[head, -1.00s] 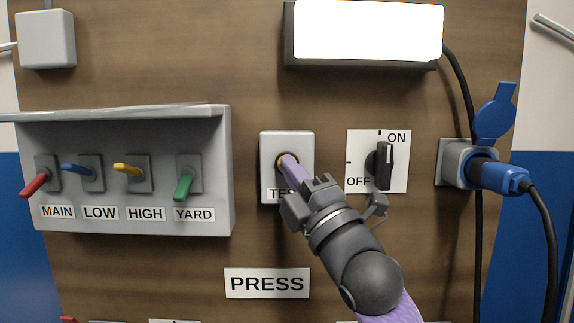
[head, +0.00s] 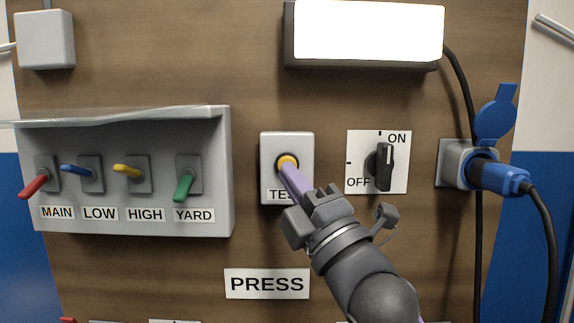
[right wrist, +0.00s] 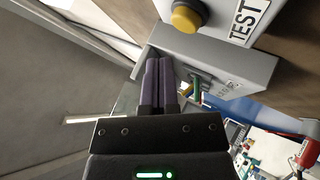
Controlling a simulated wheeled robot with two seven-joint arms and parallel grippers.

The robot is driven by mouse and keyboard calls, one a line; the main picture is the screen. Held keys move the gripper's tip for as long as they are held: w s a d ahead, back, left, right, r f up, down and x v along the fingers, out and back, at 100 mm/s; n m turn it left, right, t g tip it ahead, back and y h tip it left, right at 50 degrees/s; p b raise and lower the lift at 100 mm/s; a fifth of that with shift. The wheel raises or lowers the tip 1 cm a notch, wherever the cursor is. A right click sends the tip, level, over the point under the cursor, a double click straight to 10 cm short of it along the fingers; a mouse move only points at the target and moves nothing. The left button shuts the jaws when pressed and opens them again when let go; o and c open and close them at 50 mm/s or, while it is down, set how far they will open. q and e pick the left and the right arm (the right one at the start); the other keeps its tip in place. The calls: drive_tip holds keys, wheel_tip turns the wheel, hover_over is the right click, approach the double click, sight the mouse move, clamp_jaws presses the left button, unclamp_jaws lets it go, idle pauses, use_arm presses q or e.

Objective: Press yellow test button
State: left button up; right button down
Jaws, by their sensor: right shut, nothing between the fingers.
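The yellow test button (head: 287,161) sits in a dark ring on a light grey box (head: 304,145) labelled TEST, in the middle of the brown panel. In the right wrist view the yellow button (right wrist: 186,18) shows at the top, standing out from its box. My right gripper (head: 288,173) is shut and empty, its purple fingers just below and in front of the button in the head view. In the right wrist view the closed fingertips (right wrist: 160,60) show below the button with a gap between. My left gripper is not in view.
A black rotary switch (head: 383,166) marked ON and OFF is right of the test box. A grey hooded box with several coloured levers (head: 127,170) is on the left. A blue plug (head: 500,177) with a black cable is at right. A PRESS label (head: 267,283) is below.

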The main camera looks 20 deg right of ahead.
drive_tip(key=shift+s+a, duration=0.25)
drive_tip(key=shift+s, duration=0.55)
drive_tip(key=shift+s+a, duration=0.2)
drive_tip(key=shift+s, duration=0.6)
